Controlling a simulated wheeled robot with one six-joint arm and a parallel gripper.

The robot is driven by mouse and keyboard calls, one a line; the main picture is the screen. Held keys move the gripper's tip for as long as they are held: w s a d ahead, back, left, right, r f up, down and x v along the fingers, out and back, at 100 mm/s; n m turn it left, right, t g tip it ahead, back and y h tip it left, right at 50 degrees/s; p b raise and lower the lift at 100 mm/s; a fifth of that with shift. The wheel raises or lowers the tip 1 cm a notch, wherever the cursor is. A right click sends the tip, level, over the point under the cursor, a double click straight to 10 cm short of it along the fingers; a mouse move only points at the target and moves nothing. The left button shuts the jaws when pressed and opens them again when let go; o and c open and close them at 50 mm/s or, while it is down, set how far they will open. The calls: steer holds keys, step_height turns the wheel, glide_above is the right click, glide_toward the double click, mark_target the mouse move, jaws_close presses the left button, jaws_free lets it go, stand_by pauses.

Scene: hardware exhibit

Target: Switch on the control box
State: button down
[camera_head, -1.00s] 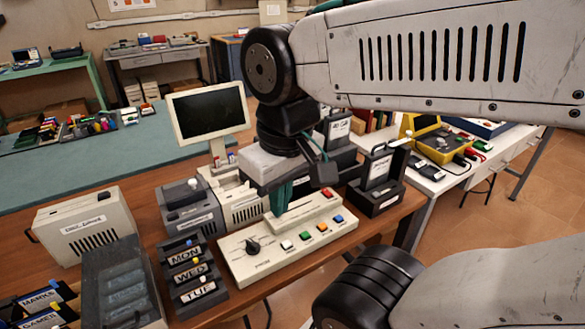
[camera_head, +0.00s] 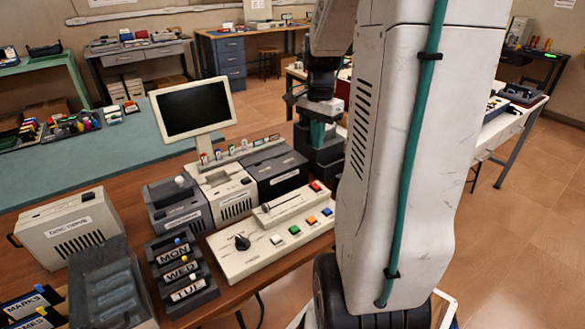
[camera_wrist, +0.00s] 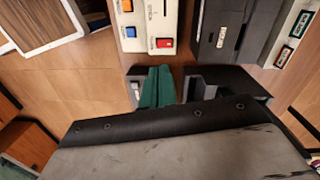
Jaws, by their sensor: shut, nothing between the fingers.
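The control box (camera_head: 256,251) is a cream panel on the wooden table. It has a black knob (camera_head: 242,242), white, green, orange and blue buttons, a raised bar and a red switch (camera_head: 316,186) at its far right end. The red switch also shows in the wrist view (camera_wrist: 165,43); I cannot tell its on or off position. My gripper (camera_head: 317,133), with teal fingers, is shut and empty. It is beyond the panel's right end, in front of a black labelled holder. In the wrist view the fingers (camera_wrist: 157,88) lie just below the red switch in the picture, apart from it.
A monitor (camera_head: 194,107), grey and cream units and a disc drive case (camera_head: 75,229) stand behind and left of the panel. A black day-label rack (camera_head: 183,275) is at its left. My arm covers the right of the head view. Floor is open at far right.

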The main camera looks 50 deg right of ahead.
mark_target(313, 183)
steer(key=shift+w+d+r+m, duration=0.2)
steer(key=shift+w+r+m, duration=0.1)
steer(key=shift+m, duration=0.3)
steer(key=shift+w+d+r+m, duration=0.2)
steer(key=shift+w+m, duration=0.1)
steer(key=shift+m, duration=0.3)
step_height(313, 183, down, 14)
steer(key=shift+f, duration=0.1)
